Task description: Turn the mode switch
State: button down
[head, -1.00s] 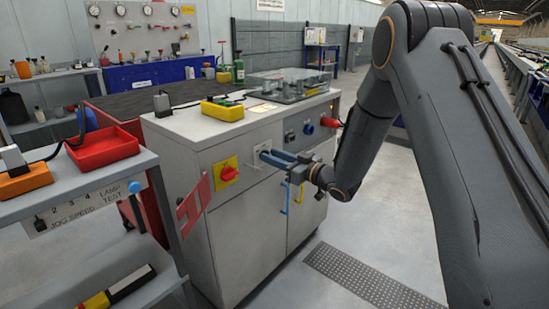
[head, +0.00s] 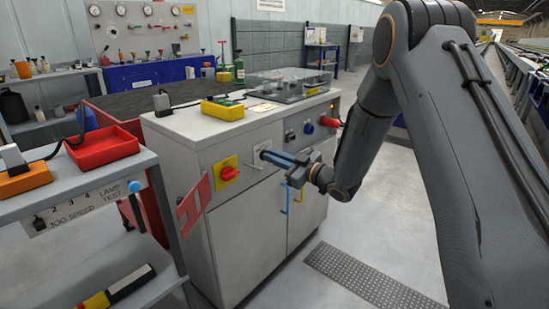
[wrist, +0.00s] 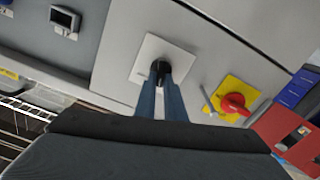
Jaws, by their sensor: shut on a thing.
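The mode switch is a small black knob (wrist: 161,67) on a pale square plate (wrist: 150,52) in the wrist view. In the head view its plate (head: 262,149) is on the front of the grey cabinet (head: 240,235), and the knob is hidden by my fingers. My gripper (head: 268,155) reaches the plate from the right. In the wrist view my gripper's blue fingers (wrist: 161,90) are closed on the black knob from either side. The knob's pointer cannot be made out.
A red rotary switch on a yellow plate (head: 228,172) is left of the mode switch. A red slotted tag (head: 194,200) sticks out at the cabinet's left. A red knob (head: 328,122) is to the right. A shelf with a red tray (head: 103,152) stands at left.

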jog(key=n, duration=0.2)
jog(key=n+b, duration=0.1)
jog(key=n, duration=0.2)
jog(key=shift+s+a+f, duration=0.1)
jog(key=shift+s+a, duration=0.1)
jog(key=shift+n, duration=0.3)
jog(key=c, duration=1.8)
grip_release()
jog(key=shift+c, duration=0.2)
jog(key=v, duration=0.7)
jog(key=shift+s+d, duration=0.25)
jog(key=shift+d, duration=0.1)
